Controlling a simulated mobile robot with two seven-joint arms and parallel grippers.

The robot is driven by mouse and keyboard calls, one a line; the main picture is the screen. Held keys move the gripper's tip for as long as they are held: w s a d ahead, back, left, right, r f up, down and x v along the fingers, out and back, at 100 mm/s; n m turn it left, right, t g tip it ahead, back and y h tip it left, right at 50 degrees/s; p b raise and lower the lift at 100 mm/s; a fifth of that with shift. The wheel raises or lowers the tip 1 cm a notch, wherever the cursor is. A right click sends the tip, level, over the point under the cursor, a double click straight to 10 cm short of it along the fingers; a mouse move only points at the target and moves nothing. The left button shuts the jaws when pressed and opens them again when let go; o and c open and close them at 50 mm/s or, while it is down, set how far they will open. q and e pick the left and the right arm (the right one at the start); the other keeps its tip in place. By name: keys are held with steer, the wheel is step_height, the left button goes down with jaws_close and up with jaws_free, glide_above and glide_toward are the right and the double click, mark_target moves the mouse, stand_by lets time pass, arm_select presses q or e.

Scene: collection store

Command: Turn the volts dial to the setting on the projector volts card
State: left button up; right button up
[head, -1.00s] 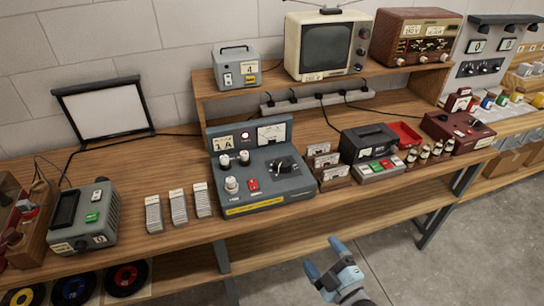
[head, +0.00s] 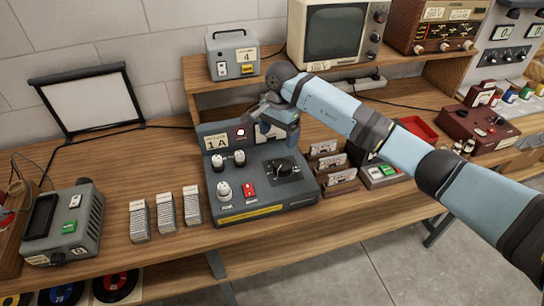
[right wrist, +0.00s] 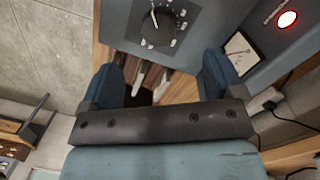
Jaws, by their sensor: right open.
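A grey console (head: 255,215) stands on the bench with white knobs (head: 224,191), a red switch (head: 248,190) and a black rotary dial (head: 284,167) at its right. The black dial also shows in the right wrist view (right wrist: 161,27), with a pale pointer line and small labels around it. I cannot read which control is volts. Several small cards in wooden holders (head: 332,161) stand right of the console; their text is too small to read.
A shelf with a television (head: 336,35) and grey box (head: 233,55) rises behind. Card stacks (head: 165,212) stand left.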

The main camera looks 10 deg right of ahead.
mark_target(283, 163)
steer(key=shift+h, duration=0.5)
steer(key=f+p, duration=0.1)
steer(key=f, duration=0.2)
steer(key=d+f+p, duration=0.1)
steer(key=f, duration=0.6)
steer(key=shift+w+d+f+p, duration=0.15)
steer(key=shift+d+f+p, duration=0.2)
steer(key=shift+f+p, duration=0.05)
steer(key=shift+f, duration=0.8)
steer(key=shift+c, duration=0.5)
